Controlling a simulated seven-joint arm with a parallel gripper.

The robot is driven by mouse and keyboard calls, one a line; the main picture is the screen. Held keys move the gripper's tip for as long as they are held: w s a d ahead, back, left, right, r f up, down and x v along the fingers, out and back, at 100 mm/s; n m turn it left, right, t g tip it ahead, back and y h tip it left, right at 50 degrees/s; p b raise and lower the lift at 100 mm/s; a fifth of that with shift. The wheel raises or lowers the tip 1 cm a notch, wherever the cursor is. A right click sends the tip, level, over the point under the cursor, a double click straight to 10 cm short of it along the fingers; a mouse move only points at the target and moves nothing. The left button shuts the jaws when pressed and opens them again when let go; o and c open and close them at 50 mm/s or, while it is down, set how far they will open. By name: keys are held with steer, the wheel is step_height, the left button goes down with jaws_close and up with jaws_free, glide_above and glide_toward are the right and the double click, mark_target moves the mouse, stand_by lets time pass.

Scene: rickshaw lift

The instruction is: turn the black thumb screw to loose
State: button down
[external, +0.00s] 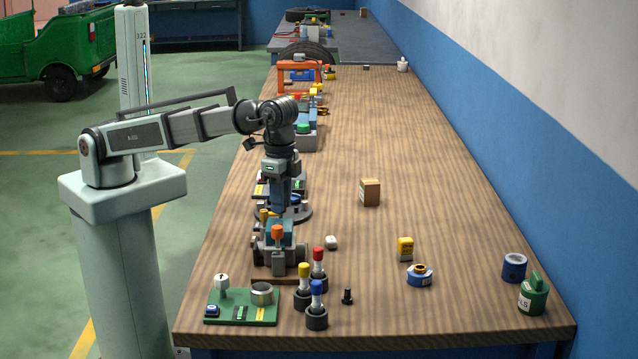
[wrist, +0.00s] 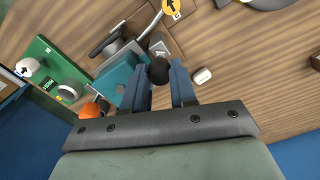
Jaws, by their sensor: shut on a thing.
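The black thumb screw (wrist: 158,71) shows in the wrist view as a round dark knob between my fingertips, beside a teal block (wrist: 117,80). My gripper (wrist: 162,76) has its two blue fingers closed on either side of this knob. In the external view my gripper (external: 280,195) points down just behind the grey fixture with the teal block and an orange knob (external: 277,232). The thumb screw cannot be made out there. Its thread and how far it is turned are hidden.
A small white block (external: 331,242) lies right of the fixture. A green board (external: 240,314) and red, yellow and blue-topped posts (external: 317,290) stand in front. A brown box (external: 370,192), a yellow item (external: 405,248) and cans (external: 514,267) sit farther right, with clear bench between.

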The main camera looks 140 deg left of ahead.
steer(key=n, duration=0.3)
steer(key=shift+n, duration=2.2)
steer(key=c, duration=0.9)
jaws_free()
steer(key=shift+r, duration=0.1)
step_height(320, 180, up, 14)
steer(key=shift+f, duration=0.25)
